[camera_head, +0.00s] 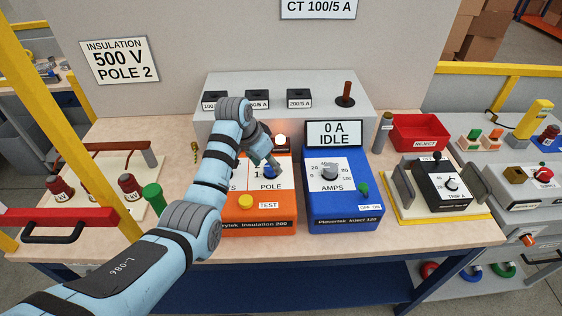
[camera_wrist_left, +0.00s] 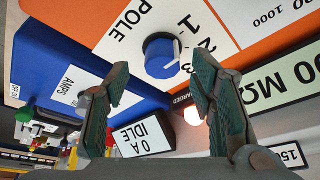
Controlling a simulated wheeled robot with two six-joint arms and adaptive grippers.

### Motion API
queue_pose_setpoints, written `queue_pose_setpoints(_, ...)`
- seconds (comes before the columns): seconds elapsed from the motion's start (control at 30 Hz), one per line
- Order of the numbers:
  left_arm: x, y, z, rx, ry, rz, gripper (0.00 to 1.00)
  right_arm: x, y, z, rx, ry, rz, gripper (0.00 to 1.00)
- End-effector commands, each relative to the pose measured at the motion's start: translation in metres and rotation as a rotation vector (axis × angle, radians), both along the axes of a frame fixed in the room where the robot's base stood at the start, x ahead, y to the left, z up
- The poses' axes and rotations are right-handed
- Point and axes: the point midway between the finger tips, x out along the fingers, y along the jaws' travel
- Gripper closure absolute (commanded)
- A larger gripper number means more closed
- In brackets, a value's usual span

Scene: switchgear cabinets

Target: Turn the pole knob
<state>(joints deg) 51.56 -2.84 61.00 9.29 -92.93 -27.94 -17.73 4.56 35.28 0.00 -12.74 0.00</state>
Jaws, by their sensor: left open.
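The pole knob (camera_wrist_left: 160,56) is round and blue with a white pointer mark, on the white POLE panel of the orange Insulation 200 tester (camera_head: 258,220). In the wrist view its mark faces the printed numbers 1, 2 and 3, nearest the 2. In the head view the knob (camera_head: 270,173) is partly hidden by my left gripper (camera_head: 272,162). My left gripper is open; in the wrist view its fingers (camera_wrist_left: 163,75) are wide apart with the knob beyond them, between their tips. I see no contact. My right gripper is out of view.
A blue Inject 120 box (camera_head: 344,210) with an AMPS knob stands close on the right, with a 0 A IDLE display (camera_head: 334,133). A yellow TEST button (camera_head: 246,202) is below the knob. A lit lamp (camera_head: 280,140) is behind it. The sign (camera_head: 119,62) reads 500 V POLE 2.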

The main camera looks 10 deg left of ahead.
Motion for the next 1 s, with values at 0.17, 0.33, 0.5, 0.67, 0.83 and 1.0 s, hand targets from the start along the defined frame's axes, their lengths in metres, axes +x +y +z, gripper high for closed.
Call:
queue_pose_setpoints(0.17,0.000,0.008,-0.020,0.001,0.001,0.021,0.49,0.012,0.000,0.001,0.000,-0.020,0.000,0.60)
queue_pose_setpoints(0.33,0.000,0.009,-0.022,0.000,-0.001,0.023,0.49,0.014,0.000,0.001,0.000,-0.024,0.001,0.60)
queue_pose_setpoints(0.5,0.000,0.009,-0.022,0.000,-0.001,0.023,0.64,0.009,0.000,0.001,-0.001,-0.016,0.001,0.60)
queue_pose_setpoints(0.67,0.000,0.008,-0.022,0.000,-0.001,0.022,0.90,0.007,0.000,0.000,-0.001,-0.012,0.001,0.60)
queue_pose_setpoints(0.83,0.000,0.007,-0.022,-0.001,-0.002,0.021,0.97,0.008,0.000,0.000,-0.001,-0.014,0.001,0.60)
queue_pose_setpoints(1.0,0.000,0.007,-0.022,-0.002,-0.001,0.002,0.97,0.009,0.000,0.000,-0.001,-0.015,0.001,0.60)
